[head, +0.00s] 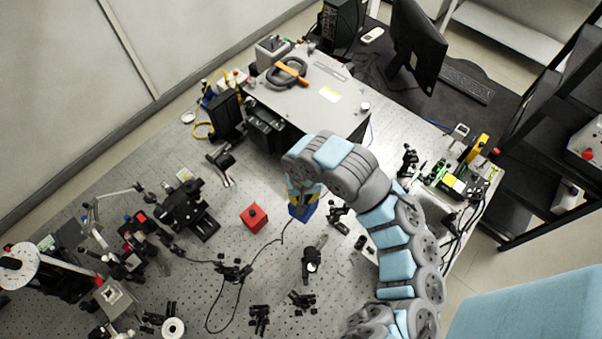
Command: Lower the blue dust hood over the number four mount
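The blue dust hood (303,211) is at the tip of my gripper (304,197), near the middle of the bench. My gripper points down and looks shut on the top of the hood; its fingers are small and partly hidden by my wrist. I cannot tell whether the hood hangs above the bench or touches it. No mount number is readable, so I cannot tell which mount is number four. Small black mounts stand right of the hood (337,213) and below it (312,262). Anything under the hood is hidden.
A red hood (254,218) stands on the perforated bench (275,262) left of the blue one. A large grey box (310,100) is behind. Black optics crowd the left, with a thin cable (240,290) and more mounts in front. My arm covers part of the right side.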

